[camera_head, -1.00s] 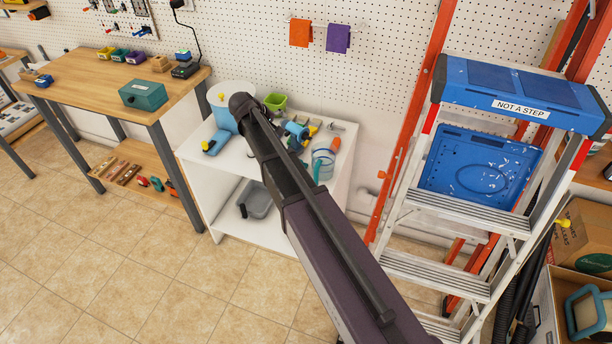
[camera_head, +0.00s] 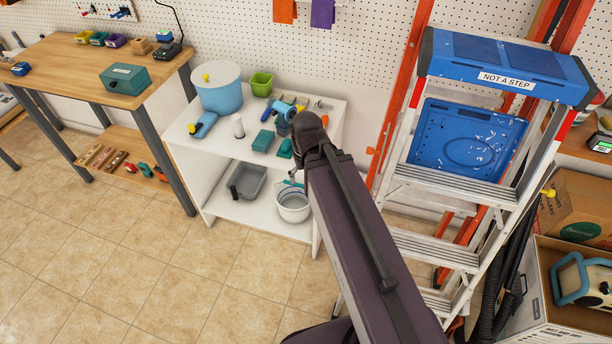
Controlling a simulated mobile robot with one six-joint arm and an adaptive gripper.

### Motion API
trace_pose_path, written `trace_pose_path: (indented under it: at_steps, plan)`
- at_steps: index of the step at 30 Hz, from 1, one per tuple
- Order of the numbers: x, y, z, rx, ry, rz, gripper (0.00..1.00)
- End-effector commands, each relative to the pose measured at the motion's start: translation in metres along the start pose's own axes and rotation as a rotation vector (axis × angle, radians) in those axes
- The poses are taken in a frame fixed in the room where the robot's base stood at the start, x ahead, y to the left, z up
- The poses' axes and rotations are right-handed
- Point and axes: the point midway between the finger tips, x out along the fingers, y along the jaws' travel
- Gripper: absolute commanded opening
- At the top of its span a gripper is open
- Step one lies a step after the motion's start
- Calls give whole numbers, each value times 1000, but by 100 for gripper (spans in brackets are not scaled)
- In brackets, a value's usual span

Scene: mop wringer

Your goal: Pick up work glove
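I cannot pick out a work glove with certainty in the head view. Small teal items (camera_head: 262,140) lie near the front of the white shelf unit's top (camera_head: 222,152), close to my arm's joint, but their kind is unclear. My arm comes up from the bottom right and covers the right part of that unit.
A blue bucket (camera_head: 220,92), a green pot (camera_head: 261,83) and tools stand on the unit. A grey tub (camera_head: 249,183) and a white bucket (camera_head: 294,205) are below. A stepladder (camera_head: 480,172) stands right. Floor (camera_head: 130,260) at left is clear.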

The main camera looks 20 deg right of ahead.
Motion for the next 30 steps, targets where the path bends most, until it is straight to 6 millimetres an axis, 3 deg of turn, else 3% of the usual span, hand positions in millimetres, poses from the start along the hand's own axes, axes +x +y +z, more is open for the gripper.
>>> trace_pose_path:
  at_steps: [8, 19, 28, 30]
  plan:
    - [0, 0, -1, -1, 0, 1, 94]
    - [-26, 0, -1, -2, 1, 2, 94]
    - [-25, 0, -1, -2, 1, 2, 94]
    - [-25, 0, -1, -2, 1, 2, 73]
